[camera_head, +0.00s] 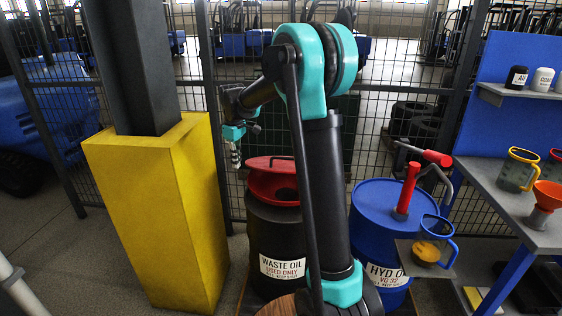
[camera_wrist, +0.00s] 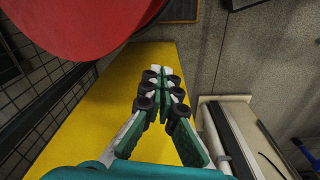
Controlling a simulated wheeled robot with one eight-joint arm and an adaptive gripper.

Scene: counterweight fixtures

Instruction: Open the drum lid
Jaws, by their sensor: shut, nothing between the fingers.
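The dark waste oil drum (camera_head: 262,232) stands behind my arm, with a white label on its front. A red funnel-like top with its lid (camera_head: 268,163) sits on it. My arm hides the drum's right side. My gripper (camera_head: 236,158) is just left of the red lid, pointing down, apart from it. In the wrist view, my gripper (camera_wrist: 159,75) is shut and empty, and the round red lid (camera_wrist: 75,22) fills the upper left.
A yellow post guard (camera_head: 155,220) stands close left of my gripper. A blue drum (camera_head: 378,210) with a red pump is right of my arm. A shelf bench (camera_head: 500,195) with jugs stands at the right. A mesh fence runs behind.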

